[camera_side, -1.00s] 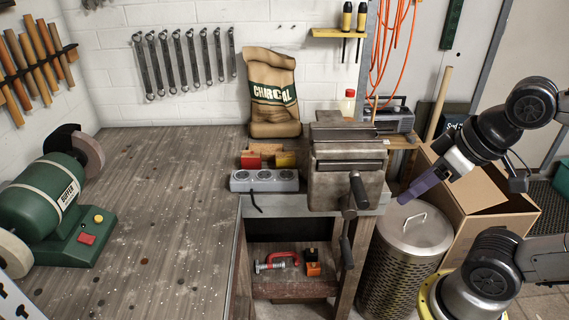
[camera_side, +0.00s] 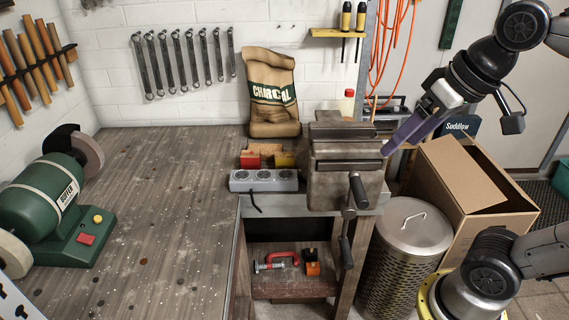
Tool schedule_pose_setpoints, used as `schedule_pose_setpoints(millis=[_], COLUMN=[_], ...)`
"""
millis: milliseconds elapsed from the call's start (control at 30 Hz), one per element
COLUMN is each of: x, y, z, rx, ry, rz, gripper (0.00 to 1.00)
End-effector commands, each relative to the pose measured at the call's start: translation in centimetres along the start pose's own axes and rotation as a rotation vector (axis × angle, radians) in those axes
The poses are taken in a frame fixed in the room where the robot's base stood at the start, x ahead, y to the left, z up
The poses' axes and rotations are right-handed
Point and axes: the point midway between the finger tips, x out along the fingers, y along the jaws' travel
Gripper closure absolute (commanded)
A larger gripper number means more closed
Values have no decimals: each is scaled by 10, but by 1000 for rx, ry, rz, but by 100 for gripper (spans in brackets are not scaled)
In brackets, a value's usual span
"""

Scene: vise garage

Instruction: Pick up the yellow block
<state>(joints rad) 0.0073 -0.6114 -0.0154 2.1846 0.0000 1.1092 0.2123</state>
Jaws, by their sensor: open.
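The yellow block (camera_side: 285,160) is small and sits on the bench behind the grey power strip, left of the vise. A red block (camera_side: 250,160) lies to its left, with a wooden piece (camera_side: 265,149) behind them. My gripper (camera_side: 390,148) is at the right of the vise, up near the height of its jaws and well apart from the yellow block. Its purple fingers point down and left. They overlap in this view, and nothing shows between them.
The vise (camera_side: 345,180) stands between my gripper and the blocks. The power strip (camera_side: 264,181) is in front of the blocks, and a charcoal bag (camera_side: 272,92) is behind. A metal bin (camera_side: 405,250) and cardboard box (camera_side: 470,190) stand at right. The left bench top is clear beside the buffer (camera_side: 60,210).

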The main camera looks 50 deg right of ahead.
Motion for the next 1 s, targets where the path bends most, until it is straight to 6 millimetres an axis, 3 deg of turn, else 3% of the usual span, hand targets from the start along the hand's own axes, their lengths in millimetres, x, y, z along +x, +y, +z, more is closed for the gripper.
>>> schedule_pose_setpoints(millis=[33,233,467,667,800,1000], x=[-6,-14,11,60,107,187], y=[-4,-14,-19,-16,-9,6], z=[-22,-101,-184,-242,-272,-296], rx=[31,152,268,351,397,432], ry=[-11,-68,-138,-206,-255,-329], rz=[5,31,69,106,132,167], gripper=[15,15,15,15,15,15])
